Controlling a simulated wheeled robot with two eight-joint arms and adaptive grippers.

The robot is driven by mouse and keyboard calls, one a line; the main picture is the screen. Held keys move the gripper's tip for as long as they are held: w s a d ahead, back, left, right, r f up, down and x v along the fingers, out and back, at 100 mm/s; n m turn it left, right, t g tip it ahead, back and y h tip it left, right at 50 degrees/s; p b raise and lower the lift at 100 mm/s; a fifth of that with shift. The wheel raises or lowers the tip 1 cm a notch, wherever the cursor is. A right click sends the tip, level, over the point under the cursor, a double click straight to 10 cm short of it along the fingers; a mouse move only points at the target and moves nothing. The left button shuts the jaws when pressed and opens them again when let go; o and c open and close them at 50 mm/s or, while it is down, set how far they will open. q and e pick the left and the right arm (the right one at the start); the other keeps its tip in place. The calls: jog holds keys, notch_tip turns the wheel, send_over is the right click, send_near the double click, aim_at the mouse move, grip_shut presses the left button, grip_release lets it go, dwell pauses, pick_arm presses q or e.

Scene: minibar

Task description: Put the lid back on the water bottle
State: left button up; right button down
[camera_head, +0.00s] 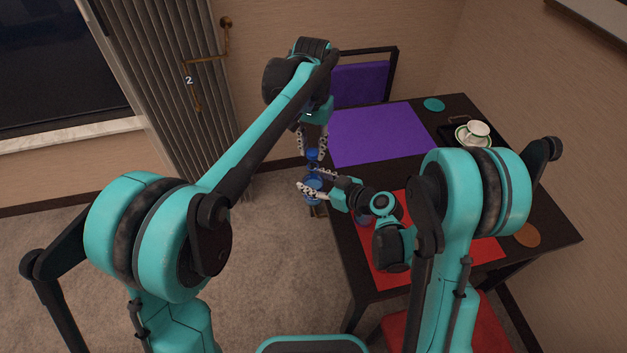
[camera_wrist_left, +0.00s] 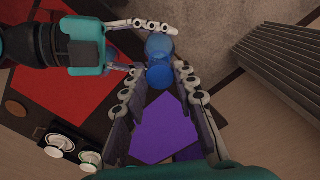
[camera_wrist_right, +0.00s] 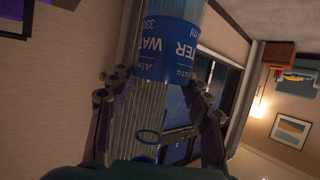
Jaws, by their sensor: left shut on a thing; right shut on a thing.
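My left gripper (camera_head: 313,155) points down from above, shut on the blue lid (camera_wrist_left: 159,77). My right gripper (camera_head: 313,188) reaches in from the right, shut on the water bottle (camera_head: 313,184). The bottle is clear with a blue label, seen close up in the right wrist view (camera_wrist_right: 168,45). Both are held just off the table's left edge, above the floor. In the head view the lid is just above the bottle; in the left wrist view they overlap. I cannot tell whether they touch. The bottle's mouth is hidden.
The dark table (camera_head: 556,227) carries a purple mat (camera_head: 375,135), a red mat (camera_head: 385,265) and a black tray (camera_head: 452,134) with a white cup (camera_head: 476,129). A teal coaster (camera_head: 434,104) and an orange coaster (camera_head: 527,236) lie on it. A purple chair (camera_head: 360,83) stands behind.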

aim_at(312, 152)
pick_arm(q)
jog(key=shift+s+f, duration=0.1)
dwell(0.5)
jog(key=shift+f, duration=0.15)
jog(key=shift+f, duration=0.8)
jog(key=shift+f, duration=0.55)
dwell(0.3)
